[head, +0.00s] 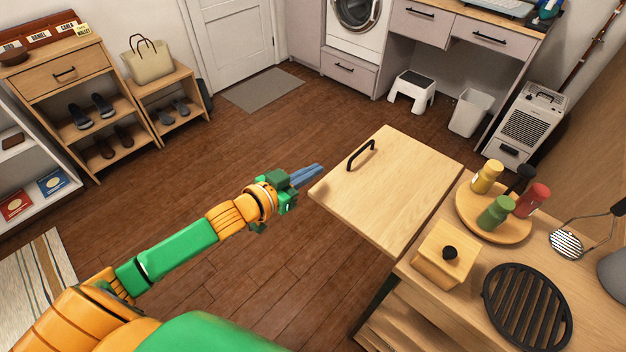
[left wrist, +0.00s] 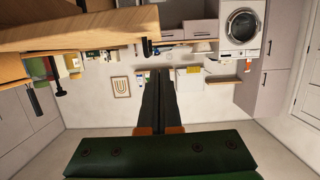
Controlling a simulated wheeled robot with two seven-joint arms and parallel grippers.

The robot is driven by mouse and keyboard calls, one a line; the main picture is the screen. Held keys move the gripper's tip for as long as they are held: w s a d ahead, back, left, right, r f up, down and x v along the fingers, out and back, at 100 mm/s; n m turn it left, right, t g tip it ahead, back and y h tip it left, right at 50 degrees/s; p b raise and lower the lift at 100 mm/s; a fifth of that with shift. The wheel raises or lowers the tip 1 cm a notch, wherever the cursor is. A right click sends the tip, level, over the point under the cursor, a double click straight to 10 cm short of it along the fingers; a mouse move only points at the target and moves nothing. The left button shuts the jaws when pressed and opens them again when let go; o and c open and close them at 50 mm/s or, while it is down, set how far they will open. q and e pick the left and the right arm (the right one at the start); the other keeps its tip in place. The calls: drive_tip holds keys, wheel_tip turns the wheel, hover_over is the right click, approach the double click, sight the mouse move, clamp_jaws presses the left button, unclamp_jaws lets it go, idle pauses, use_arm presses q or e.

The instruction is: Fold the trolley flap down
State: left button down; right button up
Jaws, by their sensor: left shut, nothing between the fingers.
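The trolley flap (head: 400,200) is a pale wooden board with a black bar handle (head: 361,154) near its far left edge. It stands out roughly level from the left side of the trolley top (head: 540,248). My left gripper (head: 318,168) is shut and empty, with its fingertips close to the flap's left corner, left of the handle. I cannot tell whether they touch the flap. In the left wrist view the picture is upside down: the shut fingers (left wrist: 159,80) point towards the room, and the flap (left wrist: 80,30) and its handle (left wrist: 147,47) lie to their upper left.
The trolley carries a round tray (head: 470,222) with bottles, a wooden box (head: 447,262) and a black grate (head: 527,305). A heater (head: 528,125), white bin (head: 470,112) and step stool (head: 411,92) stand beyond. The floor left of the flap is clear.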

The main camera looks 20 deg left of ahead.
sight(314, 188)
use_arm(q)
drive_tip(key=f, duration=0.3)
drive_tip(key=shift+w+d+f, duration=0.2)
drive_tip(key=shift+w+d, duration=0.05)
drive_tip(key=shift+w, duration=0.05)
drive_tip(key=shift+f, duration=0.3)
drive_tip(key=shift+a, duration=0.1)
drive_tip(key=shift+f, duration=0.1)
